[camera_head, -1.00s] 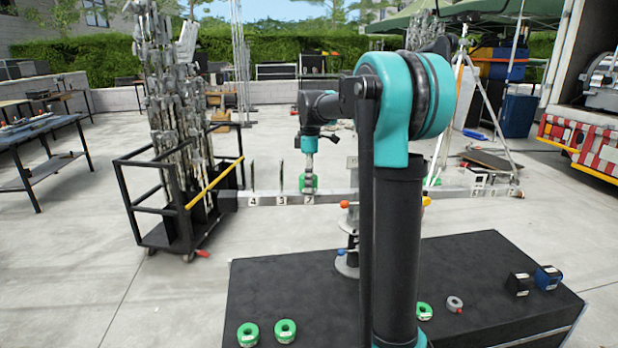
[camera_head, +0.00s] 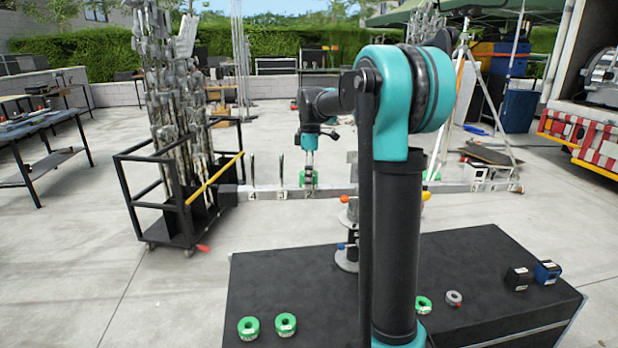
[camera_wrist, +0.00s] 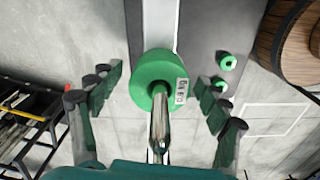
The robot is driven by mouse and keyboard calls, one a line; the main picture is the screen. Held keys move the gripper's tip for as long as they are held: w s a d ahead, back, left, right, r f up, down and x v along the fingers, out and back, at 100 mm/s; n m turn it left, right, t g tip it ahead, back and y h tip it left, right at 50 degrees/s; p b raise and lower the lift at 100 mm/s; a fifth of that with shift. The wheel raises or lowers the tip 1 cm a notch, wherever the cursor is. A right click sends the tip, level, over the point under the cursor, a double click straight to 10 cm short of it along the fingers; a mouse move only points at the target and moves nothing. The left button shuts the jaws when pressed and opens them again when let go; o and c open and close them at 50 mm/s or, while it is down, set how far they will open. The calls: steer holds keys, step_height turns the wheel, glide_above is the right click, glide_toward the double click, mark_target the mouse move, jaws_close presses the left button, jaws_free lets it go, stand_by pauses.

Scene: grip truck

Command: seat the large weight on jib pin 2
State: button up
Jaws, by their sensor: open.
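The large weight is a green ring with a white label (camera_wrist: 155,82) in the wrist view. It is around a shiny metal pin (camera_wrist: 158,128) that comes up through its hole, low down by the jib beam (camera_wrist: 160,25). My gripper (camera_wrist: 158,84) is open, with a finger on each side of the weight and a gap visible on both sides. In the head view my gripper (camera_head: 309,165) points down at the pin by label 2 on the jib beam (camera_head: 268,193). Green shows there, partly hidden by the gripper. Whether the underside touches the beam is hidden.
Pins by labels 3 (camera_head: 281,171) and 4 (camera_head: 253,170) stand bare to the left. A black cart (camera_head: 170,232) with metal stands is further left. Smaller green weights (camera_wrist: 228,62) lie right of the beam. Green rings (camera_head: 248,328) sit on the black deck (camera_head: 300,268).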

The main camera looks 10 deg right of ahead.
steer(key=r, duration=1.2)
steer(key=shift+d, duration=0.2)
steer(key=shift+s, duration=0.1)
